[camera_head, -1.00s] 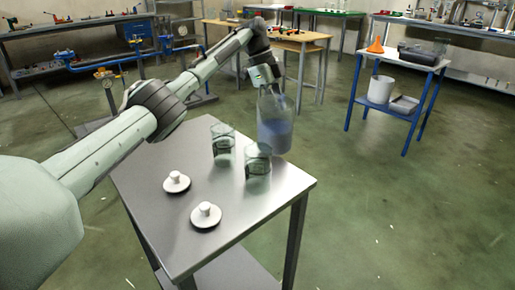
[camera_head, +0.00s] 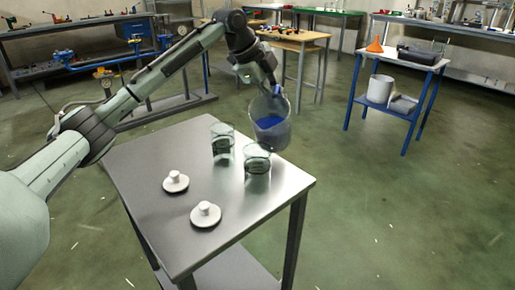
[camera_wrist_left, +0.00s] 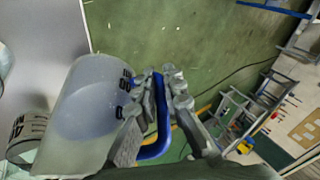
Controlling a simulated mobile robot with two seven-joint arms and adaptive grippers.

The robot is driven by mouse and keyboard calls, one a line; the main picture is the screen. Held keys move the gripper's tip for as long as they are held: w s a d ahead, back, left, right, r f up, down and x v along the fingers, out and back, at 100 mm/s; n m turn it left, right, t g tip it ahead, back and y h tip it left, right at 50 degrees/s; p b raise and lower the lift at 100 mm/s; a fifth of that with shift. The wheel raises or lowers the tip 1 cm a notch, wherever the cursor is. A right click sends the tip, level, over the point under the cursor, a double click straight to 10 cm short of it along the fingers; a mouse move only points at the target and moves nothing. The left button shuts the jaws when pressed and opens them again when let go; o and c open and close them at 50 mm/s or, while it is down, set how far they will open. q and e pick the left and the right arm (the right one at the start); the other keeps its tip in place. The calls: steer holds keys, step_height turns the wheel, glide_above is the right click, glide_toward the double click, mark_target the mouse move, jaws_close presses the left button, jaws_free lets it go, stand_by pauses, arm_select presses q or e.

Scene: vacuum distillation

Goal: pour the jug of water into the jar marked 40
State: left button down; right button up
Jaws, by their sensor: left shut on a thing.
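The jug (camera_head: 268,128) is clear with blue-tinted water. It is tilted above the table's far right edge, behind the two jars. My left gripper (camera_head: 275,90) is shut on its blue handle, which shows between the fingers in the left wrist view (camera_wrist_left: 160,128). One glass jar (camera_head: 222,142) stands upright at the back. Another glass jar (camera_head: 257,160) stands nearer, just in front of the jug. Their markings are too small to read in the head view. In the wrist view, a jar with dark marks (camera_wrist_left: 28,130) sits partly behind the jug (camera_wrist_left: 85,105).
Two white knobbed lids (camera_head: 176,182) (camera_head: 206,215) lie on the metal table (camera_head: 150,160) in front of the jars. A blue-framed side table (camera_head: 405,58) with an orange funnel (camera_head: 375,44) stands at the back right. The floor right of the metal table is clear.

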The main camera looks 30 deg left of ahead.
mark_target(276, 87)
arm_select(q)
steer(key=shift+s+d+r+t, duration=0.15)
steer(key=shift+s+r+t, duration=0.55)
steer(key=shift+r, duration=0.35)
steer(key=shift+s+r, duration=0.1)
steer(key=shift+r, duration=0.15)
steer(key=shift+s+d+r+m+t, duration=0.15)
steer(key=shift+s+r+t, duration=0.1)
steer(key=shift+r+t, duration=0.35)
steer(key=shift+s+r+m+t, duration=0.25)
steer(key=shift+r+t, duration=0.2)
steer(key=shift+r, duration=0.3)
steer(key=shift+s+d+r+m+t, duration=0.1)
steer(key=shift+s+r+t, duration=0.2)
steer(key=shift+r+t, duration=0.3)
steer(key=shift+s+d+r+m+t+y, duration=0.1)
steer(key=shift+s+r+t, duration=0.1)
steer(key=shift+r+t, duration=0.15)
steer(key=shift+s+a+r+m+t+y, duration=0.1)
steer(key=shift+s+r+t, duration=0.15)
steer(key=shift+r, duration=0.2)
steer(key=shift+s+d+r+m+t+y, duration=0.1)
steer(key=shift+s+r+t, duration=0.15)
steer(key=shift+r, duration=0.15)
stand_by(3.5)
